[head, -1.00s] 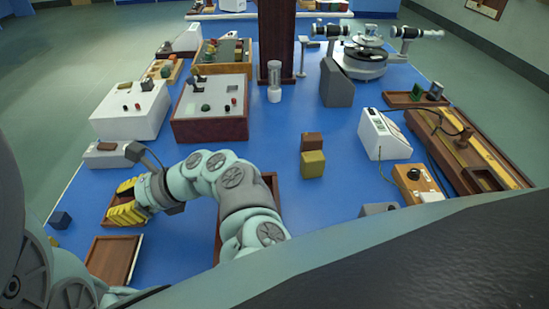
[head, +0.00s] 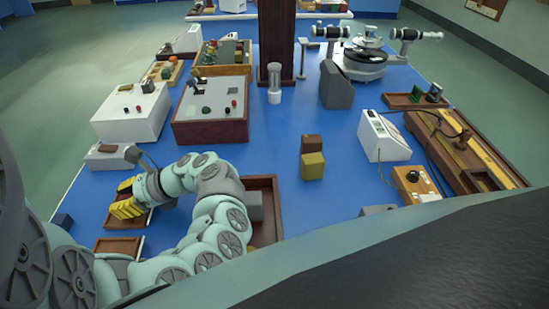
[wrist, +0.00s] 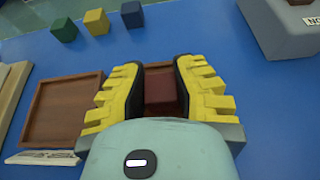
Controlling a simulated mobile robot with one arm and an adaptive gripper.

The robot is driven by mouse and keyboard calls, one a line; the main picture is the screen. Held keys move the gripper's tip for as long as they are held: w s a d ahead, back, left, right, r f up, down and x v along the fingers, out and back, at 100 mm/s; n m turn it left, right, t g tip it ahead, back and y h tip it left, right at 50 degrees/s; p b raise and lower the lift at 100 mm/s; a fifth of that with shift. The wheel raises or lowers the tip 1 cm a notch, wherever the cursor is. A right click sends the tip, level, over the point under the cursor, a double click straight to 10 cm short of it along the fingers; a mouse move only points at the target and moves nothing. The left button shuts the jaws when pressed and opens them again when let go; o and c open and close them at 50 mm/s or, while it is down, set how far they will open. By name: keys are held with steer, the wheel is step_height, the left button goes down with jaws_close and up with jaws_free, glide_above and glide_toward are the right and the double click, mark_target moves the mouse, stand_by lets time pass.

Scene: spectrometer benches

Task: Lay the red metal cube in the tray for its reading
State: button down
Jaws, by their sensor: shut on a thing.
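My gripper (wrist: 158,90) has yellow ribbed fingers and is shut on the red metal cube (wrist: 160,88), which shows dark red between them in the wrist view. In the head view my gripper (head: 128,198) is over a small wooden tray (head: 143,222) at the left of the blue bench, and the fingers hide the cube there. Brown wood shows just beyond the cube in the wrist view. I cannot tell whether the cube touches the tray floor. A second, empty wooden tray (wrist: 62,112) with a white label strip lies to the left in the wrist view.
A larger wooden tray (head: 262,183) with a grey block lies right of my arm.

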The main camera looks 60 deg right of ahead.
steer(key=shift+f, duration=0.15)
steer(key=c, duration=0.9)
jaws_free()
steer(key=shift+o, duration=0.2)
steer(key=shift+r, duration=0.25)
steer(key=shift+s+d, duration=0.15)
steer(key=shift+s, duration=0.05)
steer(key=b+v, duration=0.2)
steer(key=v, duration=0.9)
steer(key=shift+s+d+r+b, duration=0.2)
steer(key=shift+r+b, duration=0.05)
steer(key=shift+b, duration=0.1)
steer(key=shift+a, duration=0.1)
